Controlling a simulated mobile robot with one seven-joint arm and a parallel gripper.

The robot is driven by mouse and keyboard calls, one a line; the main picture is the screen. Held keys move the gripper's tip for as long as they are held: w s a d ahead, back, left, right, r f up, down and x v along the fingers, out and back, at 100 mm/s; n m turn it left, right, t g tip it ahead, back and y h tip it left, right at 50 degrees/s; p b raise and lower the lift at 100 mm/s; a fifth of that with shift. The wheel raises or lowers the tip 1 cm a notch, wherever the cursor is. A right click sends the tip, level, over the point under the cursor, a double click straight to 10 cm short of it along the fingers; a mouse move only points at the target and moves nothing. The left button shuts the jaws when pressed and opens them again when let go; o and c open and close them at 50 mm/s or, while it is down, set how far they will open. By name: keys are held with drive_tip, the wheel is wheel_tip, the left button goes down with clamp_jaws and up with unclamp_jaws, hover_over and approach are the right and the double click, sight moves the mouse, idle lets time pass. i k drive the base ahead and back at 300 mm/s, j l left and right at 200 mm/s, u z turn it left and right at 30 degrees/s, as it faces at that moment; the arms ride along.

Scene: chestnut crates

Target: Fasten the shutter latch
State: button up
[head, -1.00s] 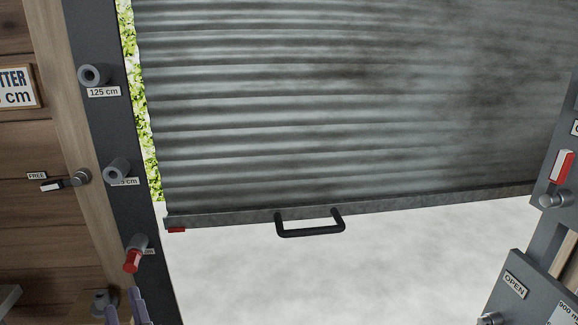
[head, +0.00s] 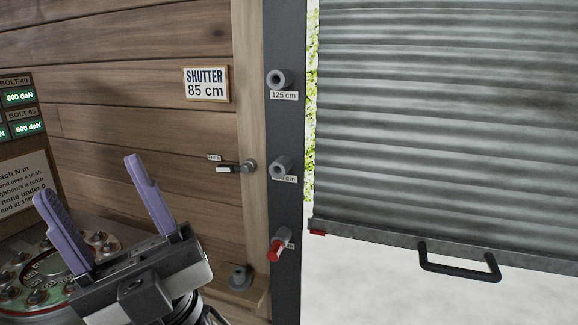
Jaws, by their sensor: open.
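The shutter (head: 440,130) is a grey corrugated sheet hanging partly down at right, with a black handle (head: 460,270) on its bottom bar and a red mark (head: 317,232) at the bar's left corner. The latch lever (head: 232,168), black with a white end, points left from its round pivot (head: 250,166) on the wooden post, below a small "FREE" label (head: 214,157). My gripper (head: 88,178) is open and empty at lower left, its two purple fingers apart. In the picture it is left of the lever and does not touch it.
The dark post (head: 285,130) carries grey sockets, the top one (head: 278,78) labelled 125 cm; a red-ended pin (head: 276,250) sits at the lowest. A sign (head: 206,84) reads "SHUTTER 85 cm". A round device with several studs (head: 40,270) stands behind my gripper.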

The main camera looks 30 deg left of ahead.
sight(247, 167)
drive_tip(key=u, duration=1.15)
drive_tip(key=i+j+z, duration=0.1)
drive_tip(key=j, duration=0.2)
drive_tip(key=i+j+z, duration=0.1)
drive_tip(key=j, duration=0.25)
drive_tip(key=i, duration=0.1)
